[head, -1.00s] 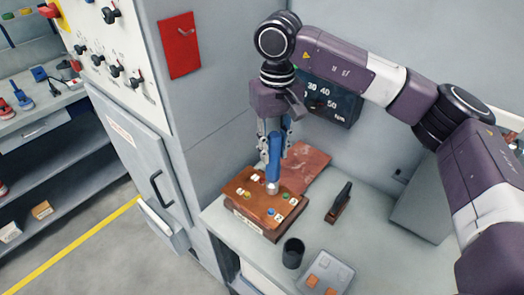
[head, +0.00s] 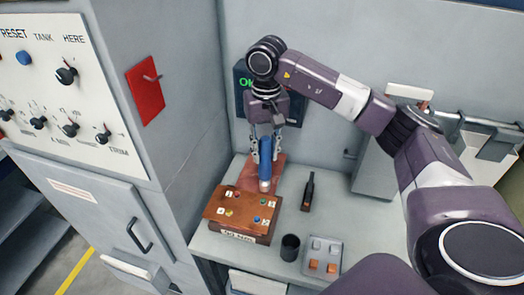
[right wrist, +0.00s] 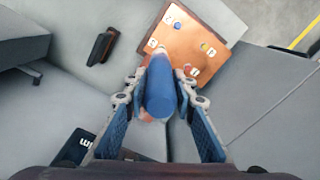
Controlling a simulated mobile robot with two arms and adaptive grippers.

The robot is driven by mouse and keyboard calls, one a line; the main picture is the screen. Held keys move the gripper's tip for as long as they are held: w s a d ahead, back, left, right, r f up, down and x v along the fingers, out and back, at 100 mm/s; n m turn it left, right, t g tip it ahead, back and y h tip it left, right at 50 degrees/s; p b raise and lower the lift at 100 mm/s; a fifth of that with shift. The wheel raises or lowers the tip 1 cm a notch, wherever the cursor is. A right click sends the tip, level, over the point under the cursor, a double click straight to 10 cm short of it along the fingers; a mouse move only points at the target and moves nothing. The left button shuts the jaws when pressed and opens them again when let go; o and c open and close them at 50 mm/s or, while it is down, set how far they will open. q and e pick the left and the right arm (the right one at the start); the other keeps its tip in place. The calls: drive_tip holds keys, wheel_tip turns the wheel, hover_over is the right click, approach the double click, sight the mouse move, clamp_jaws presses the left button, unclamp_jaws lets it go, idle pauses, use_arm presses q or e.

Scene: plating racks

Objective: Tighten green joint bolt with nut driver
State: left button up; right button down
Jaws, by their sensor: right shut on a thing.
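My right gripper (head: 265,155) is shut on a blue nut driver (head: 265,172), which points down with its metal tip near the back right edge of a copper-topped box (head: 236,239). The right wrist view shows the driver (right wrist: 160,92) between both fingers; its tip is largely hidden there. The box top carries small coloured bolts, among them a green one (head: 263,202) near the right side. The tip looks apart from the green bolt; its height is hard to judge. My left gripper is not in view.
A dark display (head: 243,85) behind my arm shows green "OK" lettering. A dark tool (head: 308,192) stands right of the box. A control cabinet (head: 85,170) rises at left.

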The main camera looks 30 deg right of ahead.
sight(264, 170)
drive_tip(key=shift+a+f+b, duration=0.2)
drive_tip(key=shift+a+b, duration=0.2)
drive_tip(key=shift+b, duration=0.05)
drive_tip(key=shift+f, duration=0.25)
drive_tip(key=shift+d+f+b, duration=0.1)
drive_tip(key=shift+f+b, duration=0.2)
drive_tip(key=shift+b, duration=0.15)
drive_tip(key=shift+f+b, duration=0.6)
drive_tip(key=shift+f, duration=0.1)
drive_tip(key=shift+f+b, duration=0.8)
drive_tip(key=shift+f, duration=0.15)
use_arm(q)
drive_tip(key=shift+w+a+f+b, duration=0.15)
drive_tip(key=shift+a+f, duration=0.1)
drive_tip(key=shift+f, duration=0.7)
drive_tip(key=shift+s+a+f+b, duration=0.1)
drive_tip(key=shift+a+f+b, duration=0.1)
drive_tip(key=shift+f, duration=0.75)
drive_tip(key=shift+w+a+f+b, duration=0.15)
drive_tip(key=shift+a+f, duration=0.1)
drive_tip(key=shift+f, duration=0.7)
use_arm(e)
drive_tip(key=shift+f, duration=0.6)
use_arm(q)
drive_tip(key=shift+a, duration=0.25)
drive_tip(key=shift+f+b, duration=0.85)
use_arm(e)
drive_tip(key=shift+s+f, duration=0.15)
drive_tip(key=shift+f, duration=0.15)
